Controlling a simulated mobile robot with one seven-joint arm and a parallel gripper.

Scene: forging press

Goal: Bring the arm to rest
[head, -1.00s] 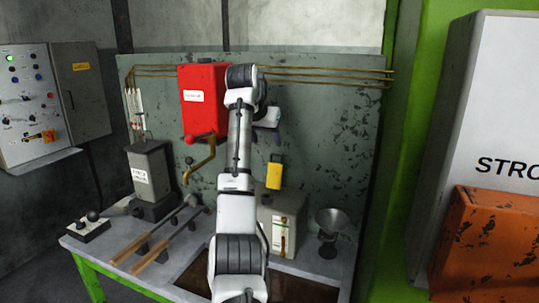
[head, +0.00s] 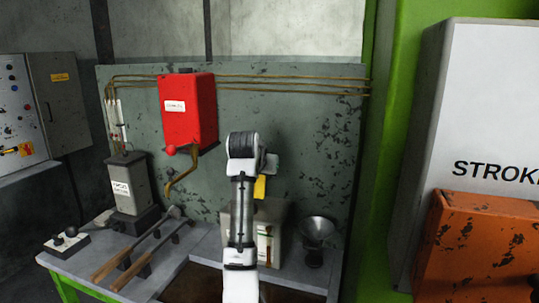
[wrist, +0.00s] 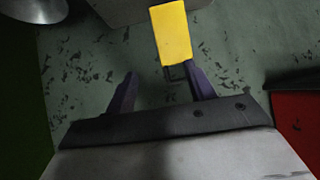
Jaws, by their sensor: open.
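My white and grey arm rises in the middle of the head view, with its wrist end in front of the green back panel (head: 300,130). My gripper (wrist: 155,88) shows in the wrist view with its two dark purple fingers apart and nothing between them. A yellow tag or padlock body (wrist: 171,35) with a dark loop lies beyond the fingers, near the right fingertip; I cannot tell whether they touch. In the head view the yellow piece (head: 260,187) is partly hidden behind my arm. My fingers are hidden in the head view.
A red box (head: 188,110) with a crank handle hangs on the panel. The bench (head: 100,268) holds tongs (head: 130,255), a grey box (head: 130,185), a beige box (head: 272,222) and a metal funnel cup (head: 317,232). An orange block (head: 475,245) stands at right.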

